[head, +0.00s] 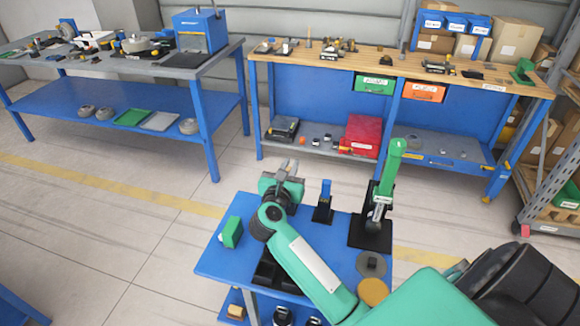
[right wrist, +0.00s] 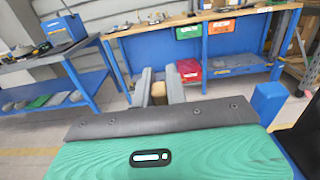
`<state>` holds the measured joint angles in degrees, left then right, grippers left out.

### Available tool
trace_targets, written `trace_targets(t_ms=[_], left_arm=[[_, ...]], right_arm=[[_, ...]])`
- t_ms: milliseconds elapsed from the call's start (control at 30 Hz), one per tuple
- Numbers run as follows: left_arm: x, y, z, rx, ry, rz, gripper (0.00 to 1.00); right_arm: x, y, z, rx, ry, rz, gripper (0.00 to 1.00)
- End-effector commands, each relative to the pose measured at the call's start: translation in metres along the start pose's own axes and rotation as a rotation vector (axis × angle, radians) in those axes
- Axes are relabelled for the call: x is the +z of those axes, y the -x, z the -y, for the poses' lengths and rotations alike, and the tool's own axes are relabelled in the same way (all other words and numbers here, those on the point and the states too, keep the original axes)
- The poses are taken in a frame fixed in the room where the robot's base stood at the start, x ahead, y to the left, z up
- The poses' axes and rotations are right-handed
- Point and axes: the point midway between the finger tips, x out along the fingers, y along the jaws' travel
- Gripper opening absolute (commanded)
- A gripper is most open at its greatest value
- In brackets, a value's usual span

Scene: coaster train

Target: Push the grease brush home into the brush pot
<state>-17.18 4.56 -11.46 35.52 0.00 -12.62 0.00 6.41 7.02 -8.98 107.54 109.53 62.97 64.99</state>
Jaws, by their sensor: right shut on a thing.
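My right gripper (head: 290,166) is over the far edge of the small blue table (head: 212,262), its fingers pointing away from me. In the right wrist view the two grey fingers (right wrist: 160,88) are shut on a small tan piece (right wrist: 158,90). It looks like the end of the grease brush, but most of it is hidden by the fingers. I cannot make out the brush pot in either view; my gripper and forearm cover part of the table. My left gripper is not in view.
Right of the gripper stand a blue upright on a black base (head: 323,211) and a green lever press (head: 388,175). A green block (head: 231,232) is at the left. A grey disc (head: 371,263) and an orange disc (head: 373,291) lie near my forearm. Workbenches stand behind.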

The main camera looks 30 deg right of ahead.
Motion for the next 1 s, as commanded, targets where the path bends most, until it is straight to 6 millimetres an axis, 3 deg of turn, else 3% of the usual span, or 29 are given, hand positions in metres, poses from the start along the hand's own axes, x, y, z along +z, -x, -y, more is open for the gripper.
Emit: trace_targets(t_ms=[367, 400, 500, 733, 900, 1000], left_arm=[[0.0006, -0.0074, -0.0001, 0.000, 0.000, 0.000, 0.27], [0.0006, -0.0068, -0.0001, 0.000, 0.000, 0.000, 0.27], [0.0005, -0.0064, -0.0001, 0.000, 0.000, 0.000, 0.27], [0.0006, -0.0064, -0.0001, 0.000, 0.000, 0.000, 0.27], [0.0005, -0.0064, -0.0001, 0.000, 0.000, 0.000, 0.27], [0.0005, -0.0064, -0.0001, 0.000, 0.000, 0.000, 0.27]], right_arm=[[-0.0088, 0.0003, -0.0001, 0.000, 0.000, -0.001, 0.00], [-0.0081, 0.0002, 0.0000, 0.000, 0.000, 0.000, 0.18], [-0.0077, 0.0002, 0.0000, 0.000, 0.000, 0.000, 0.38], [-0.0078, 0.0001, 0.0001, 0.000, 0.000, 0.000, 0.41], [-0.0078, 0.0001, 0.0001, 0.000, 0.000, 0.000, 0.75], [-0.0078, 0.0001, 0.0001, 0.000, 0.000, 0.000, 0.76]])
